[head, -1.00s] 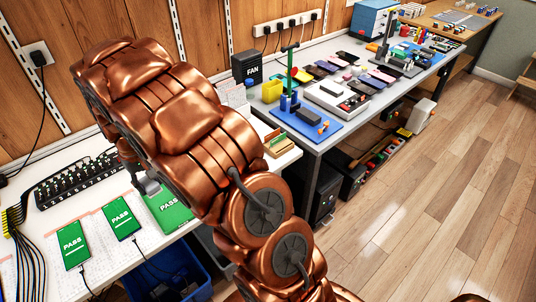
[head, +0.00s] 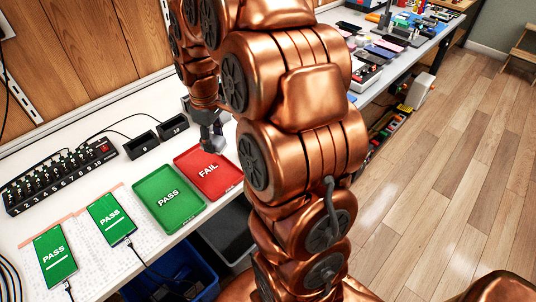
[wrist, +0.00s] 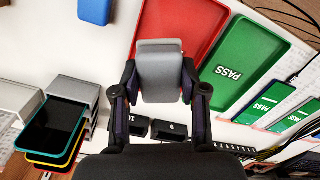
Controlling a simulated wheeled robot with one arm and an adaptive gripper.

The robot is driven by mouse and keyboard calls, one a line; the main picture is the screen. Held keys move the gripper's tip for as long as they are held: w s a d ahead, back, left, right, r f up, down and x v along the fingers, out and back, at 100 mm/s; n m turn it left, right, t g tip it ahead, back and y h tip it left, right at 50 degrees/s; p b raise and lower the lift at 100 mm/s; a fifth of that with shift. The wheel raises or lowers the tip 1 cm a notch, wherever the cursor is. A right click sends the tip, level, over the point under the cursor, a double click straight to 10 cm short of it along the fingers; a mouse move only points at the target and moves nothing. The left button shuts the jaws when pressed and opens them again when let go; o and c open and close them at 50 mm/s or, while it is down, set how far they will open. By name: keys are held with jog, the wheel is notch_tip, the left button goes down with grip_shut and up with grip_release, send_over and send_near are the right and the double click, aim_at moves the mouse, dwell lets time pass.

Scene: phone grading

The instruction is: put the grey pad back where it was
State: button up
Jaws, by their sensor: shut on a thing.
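My gripper (wrist: 158,92) is shut on the grey pad (wrist: 163,72), a light grey block with a flat lip at its far end. In the wrist view the pad covers part of the red FAIL tray (wrist: 213,16). In the head view my gripper (head: 211,130) is at the back edge of the red FAIL tray (head: 222,180), with a grey piece at its tip. I cannot tell whether the pad touches anything below. The pad's former place cannot be made out.
The green PASS tray (head: 167,210) lies beside the red one. Two black holders (head: 142,146) and a black multi-port strip (head: 55,182) stand behind. Two phones reading PASS (head: 54,254) lie on the left, cabled.

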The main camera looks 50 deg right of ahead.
jog(key=s+d+f+n+b, duration=0.45)
jog(key=s+b, duration=0.25)
jog(key=s, duration=0.4)
jog(key=w+d, duration=0.2)
jog(key=d, duration=0.2)
jog(key=w+d+f, duration=0.1)
jog(key=w+d, duration=0.2)
jog(key=d, duration=0.2)
jog(key=w+d, duration=0.3)
jog(key=d, duration=0.2)
jog(key=shift+w+d+f+p, duration=0.1)
jog(key=shift+w+f+p, duration=0.2)
jog(key=shift+f, duration=1.85)
jog(key=shift+f, duration=0.1)
jog(key=o, duration=1)
